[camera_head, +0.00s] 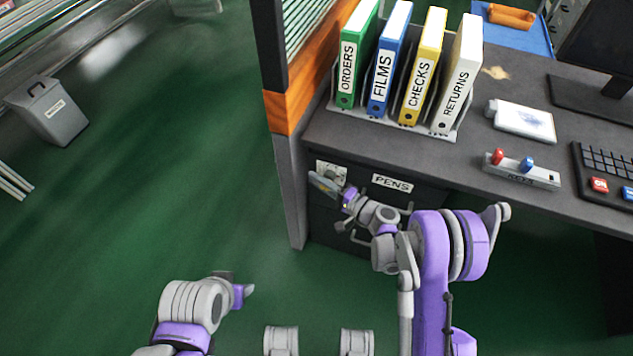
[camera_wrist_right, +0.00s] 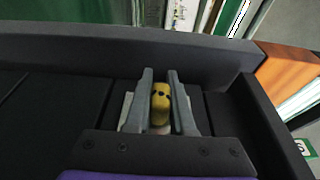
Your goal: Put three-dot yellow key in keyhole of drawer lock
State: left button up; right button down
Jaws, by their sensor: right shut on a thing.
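My right gripper (camera_head: 324,184) is at the front of the desk's drawer unit, beside the pale lock plate (camera_head: 331,171) to the left of the PENS label. In the right wrist view its two grey fingers (camera_wrist_right: 160,100) are shut on a yellow key (camera_wrist_right: 160,108), whose rounded head shows small dark dots. The key's tip and the keyhole are hidden, so I cannot tell whether the tip is in the lock. My left gripper (camera_head: 238,285) is low over the floor, away from the desk; its finger opening is unclear.
The drawer front (camera_head: 405,194) has a handle below its PENS label. A key rack (camera_head: 520,178) with a red and a blue key stands on the desktop. Several binders (camera_head: 420,70) stand at the back. An orange-edged partition (camera_head: 289,110) bounds the desk's left; floor beyond is open.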

jog(key=c, duration=0.7)
grip_release()
jog(key=shift+d, duration=0.1)
jog(key=p+v, duration=0.1)
jog(key=v, duration=0.9)
jog(key=shift+s+d, duration=0.2)
jog(key=shift+d, duration=0.05)
